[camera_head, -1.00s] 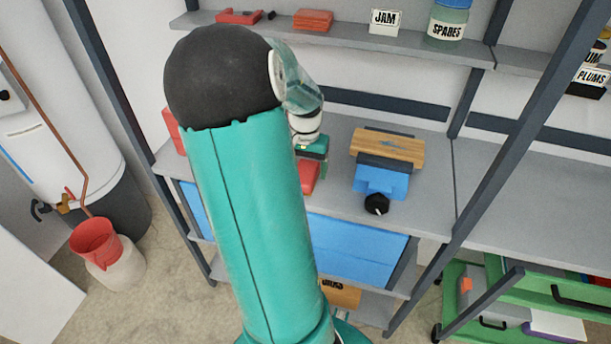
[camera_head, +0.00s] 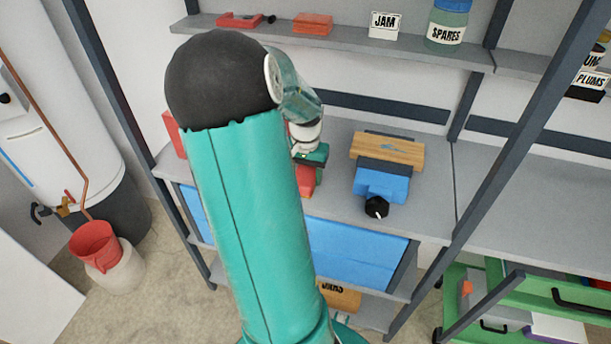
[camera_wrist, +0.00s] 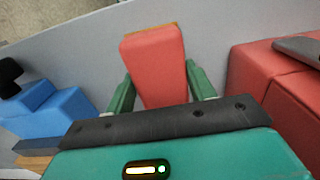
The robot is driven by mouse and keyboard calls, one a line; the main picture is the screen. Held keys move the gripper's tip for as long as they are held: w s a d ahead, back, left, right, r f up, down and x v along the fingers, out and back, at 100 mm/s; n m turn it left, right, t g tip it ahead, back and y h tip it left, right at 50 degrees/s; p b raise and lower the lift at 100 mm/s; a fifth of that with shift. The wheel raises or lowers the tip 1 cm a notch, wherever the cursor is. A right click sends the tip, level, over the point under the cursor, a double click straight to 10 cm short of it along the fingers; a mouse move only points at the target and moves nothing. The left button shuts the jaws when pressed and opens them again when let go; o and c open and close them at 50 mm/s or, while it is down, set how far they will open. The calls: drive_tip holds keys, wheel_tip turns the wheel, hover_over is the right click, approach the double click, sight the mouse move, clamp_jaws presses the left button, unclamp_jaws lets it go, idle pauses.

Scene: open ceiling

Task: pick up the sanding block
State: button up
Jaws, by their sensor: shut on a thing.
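The sanding block, a red block with a thin tan edge, shows in the wrist view (camera_wrist: 153,62) between the two green fingers of my gripper (camera_wrist: 160,88). The fingers are shut on its sides. In the head view the red block (camera_head: 306,181) shows just below my gripper (camera_head: 311,158), partly hidden by my arm, over the grey shelf. I cannot tell whether it touches the shelf or is clear of it.
A blue vise (camera_head: 381,184) with a wooden board (camera_head: 388,150) stands to the right on the shelf (camera_head: 432,190). A larger red box (camera_wrist: 275,80) is close on the right in the wrist view. An upper shelf (camera_head: 350,38) holds a jar and small items.

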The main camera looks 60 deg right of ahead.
drive_tip(key=shift+r, duration=0.4)
wheel_tip(320, 180, up, 2)
drive_tip(key=shift+r, duration=0.1)
drive_tip(key=s+a+r, duration=0.8)
drive_tip(key=s+r, duration=0.1)
drive_tip(key=s, duration=0.2)
drive_tip(key=shift+s+a+r, duration=0.15)
drive_tip(key=shift+r, duration=0.25)
